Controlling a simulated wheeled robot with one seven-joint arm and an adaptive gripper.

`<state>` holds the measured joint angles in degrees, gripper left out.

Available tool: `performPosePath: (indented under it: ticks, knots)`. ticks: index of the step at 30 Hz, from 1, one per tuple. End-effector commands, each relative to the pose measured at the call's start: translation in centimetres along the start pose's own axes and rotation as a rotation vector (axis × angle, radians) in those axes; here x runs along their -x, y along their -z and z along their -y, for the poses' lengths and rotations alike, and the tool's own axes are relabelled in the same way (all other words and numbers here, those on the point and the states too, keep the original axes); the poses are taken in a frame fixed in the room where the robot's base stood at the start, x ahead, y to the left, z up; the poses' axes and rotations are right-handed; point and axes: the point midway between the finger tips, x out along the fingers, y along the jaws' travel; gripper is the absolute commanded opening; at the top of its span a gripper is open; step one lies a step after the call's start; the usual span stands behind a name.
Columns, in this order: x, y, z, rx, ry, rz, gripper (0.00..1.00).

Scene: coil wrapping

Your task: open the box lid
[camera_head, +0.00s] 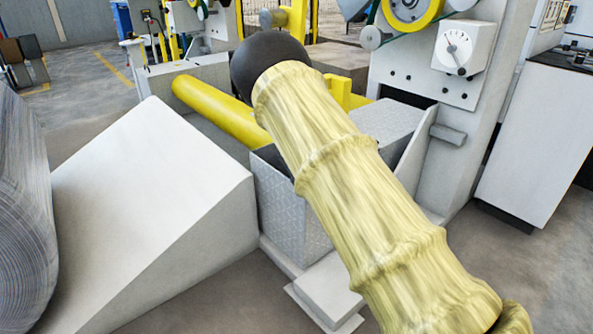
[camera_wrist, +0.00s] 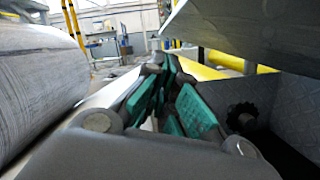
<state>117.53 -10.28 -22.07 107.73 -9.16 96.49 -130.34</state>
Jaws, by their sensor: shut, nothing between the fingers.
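The box (camera_wrist: 270,105) is at the right in the wrist view, with patterned metal walls and a dark opening. A grey panel, seemingly its lid (camera_wrist: 228,38), slants above that opening with a gap below. In the head view the patterned box (camera_head: 285,210) stands in the middle, partly behind my sleeved arm; the patterned grey lid (camera_head: 385,125) shows right of the arm. My gripper (camera_wrist: 165,80), with green finger pads, is shut and empty beside the box's left edge and below the lid. The head view hides my fingers; whether they touch the lid cannot be told.
A white sloped block (camera_head: 150,195) stands left of the box, with a large grey coil (camera_head: 25,210) beyond it. A yellow roller (camera_head: 215,108) lies behind the box. A machine column with a dial (camera_head: 463,48) and a white cabinet (camera_head: 530,140) stand right.

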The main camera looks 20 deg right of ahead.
Motion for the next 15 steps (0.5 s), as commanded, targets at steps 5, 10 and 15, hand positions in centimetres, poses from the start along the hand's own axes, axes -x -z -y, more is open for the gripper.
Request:
performPosePath:
  ticks: [5,10,15]
  knots:
    - [-2.9,0.1,0.2,-0.001,0.000,0.004,0.00]
    - [-3.5,-1.6,0.2,0.000,0.002,0.004,0.00]
    - [-3.8,-3.0,0.2,-0.001,0.003,0.002,0.00]
